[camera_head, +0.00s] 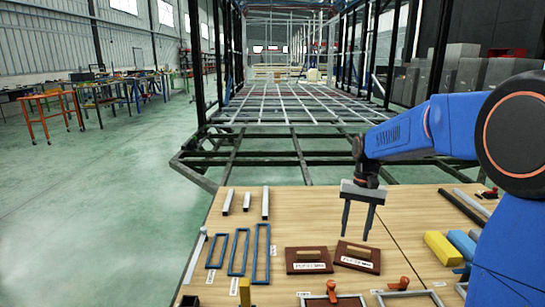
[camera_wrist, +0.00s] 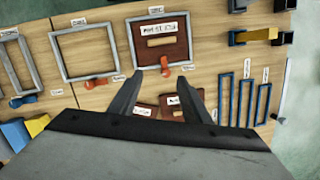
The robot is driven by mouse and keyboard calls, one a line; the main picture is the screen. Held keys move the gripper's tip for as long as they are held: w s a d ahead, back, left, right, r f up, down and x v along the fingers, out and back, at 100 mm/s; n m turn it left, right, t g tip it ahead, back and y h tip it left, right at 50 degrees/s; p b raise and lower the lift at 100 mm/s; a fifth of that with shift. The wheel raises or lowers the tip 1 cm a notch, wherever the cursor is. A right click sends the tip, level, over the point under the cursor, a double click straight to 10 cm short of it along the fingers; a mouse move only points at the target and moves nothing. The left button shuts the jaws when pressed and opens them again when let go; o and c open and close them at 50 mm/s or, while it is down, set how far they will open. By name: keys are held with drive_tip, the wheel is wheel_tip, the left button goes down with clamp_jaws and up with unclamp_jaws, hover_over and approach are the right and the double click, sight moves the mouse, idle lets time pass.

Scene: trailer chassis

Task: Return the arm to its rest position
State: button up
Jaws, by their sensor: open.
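My blue arm (camera_head: 410,130) reaches in from the right over the wooden table and bends down at the wrist. My gripper (camera_head: 356,236) points down with its two dark fingers apart and nothing between them. It hangs above the table near two brown boards with labels, the left one (camera_head: 308,267) and the right one (camera_head: 357,263). In the wrist view my open gripper (camera_wrist: 158,79) shows over the table, and its body and fingers partly hide two brown boards. Another brown board (camera_wrist: 160,54) inside a grey frame lies beyond the fingertips.
The table (camera_head: 285,218) carries blue frames (camera_head: 238,252), short grey bars (camera_head: 247,201), a yellow block (camera_head: 442,248), a blue cylinder (camera_head: 462,243), grey frames (camera_head: 410,293) and an orange-red clamp (camera_head: 400,284). A trailer chassis (camera_head: 300,105) stands behind. Open green floor (camera_head: 100,200) lies to the left.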

drive_tip(key=s+d+r+n+t, duration=0.1)
drive_tip(key=s+r+t, duration=0.15)
drive_tip(key=s, duration=0.55)
drive_tip(key=s+d+r+n+t, duration=0.1)
drive_tip(key=s+r, duration=0.2)
drive_tip(key=s, duration=0.5)
drive_tip(key=s+d+f+n+t+h, duration=0.1)
drive_tip(key=s+f+t, duration=0.2)
drive_tip(key=s, duration=1.1)
drive_tip(key=shift+s+f, duration=0.15)
drive_tip(key=shift+f, duration=0.2)
